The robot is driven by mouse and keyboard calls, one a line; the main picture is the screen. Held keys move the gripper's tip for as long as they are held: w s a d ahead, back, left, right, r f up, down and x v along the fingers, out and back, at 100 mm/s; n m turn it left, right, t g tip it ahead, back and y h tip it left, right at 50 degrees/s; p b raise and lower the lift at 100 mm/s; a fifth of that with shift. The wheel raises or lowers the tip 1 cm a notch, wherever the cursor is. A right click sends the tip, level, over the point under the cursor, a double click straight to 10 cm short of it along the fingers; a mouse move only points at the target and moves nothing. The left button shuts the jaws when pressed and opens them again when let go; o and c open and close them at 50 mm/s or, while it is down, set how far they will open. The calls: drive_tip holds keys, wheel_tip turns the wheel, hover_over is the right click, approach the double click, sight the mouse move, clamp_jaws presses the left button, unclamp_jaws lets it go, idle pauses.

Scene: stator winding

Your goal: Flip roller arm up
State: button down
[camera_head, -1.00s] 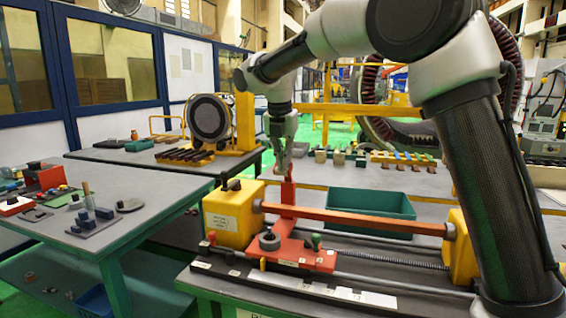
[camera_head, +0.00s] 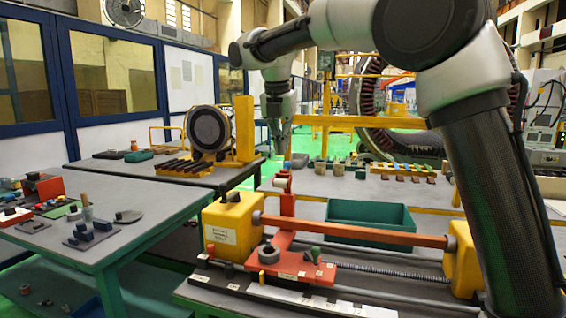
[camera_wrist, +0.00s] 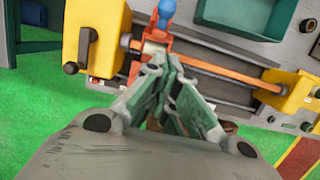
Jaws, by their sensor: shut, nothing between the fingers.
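A blue knob-like part (camera_wrist: 165,9) shows at the top edge there.
The orange bar (camera_head: 355,231) runs between two yellow end blocks (camera_head: 231,222) and (camera_head: 462,262). A green tray (camera_head: 371,217) lies behind it. A grey table with small parts (camera_head: 125,215) stands at the left. The space above the carriage is otherwise open.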

drive_tip(key=shift+v, duration=1.95)
drive_tip(key=shift+s+a, duration=0.1)
drive_tip(key=s+d+f+m, duration=0.4)
drive_tip(key=f+m, duration=0.4)
drive_tip(key=m, duration=0.6)
drive_tip(key=s+d+f+m+t, duration=0.1)
drive_tip(key=s+d+f+m, duration=0.2)
drive_tip(key=s+d+m, duration=0.5)
drive_tip(key=s+d+f+m+t+y, duration=0.1)
drive_tip(key=s+d+f+m, duration=0.3)
drive_tip(key=s+d+m, duration=0.5)
drive_tip(key=shift+s+d+f+m, duration=0.3)
drive_tip(key=shift+s+d, duration=4.55)
drive_tip(key=shift+s, duration=1)
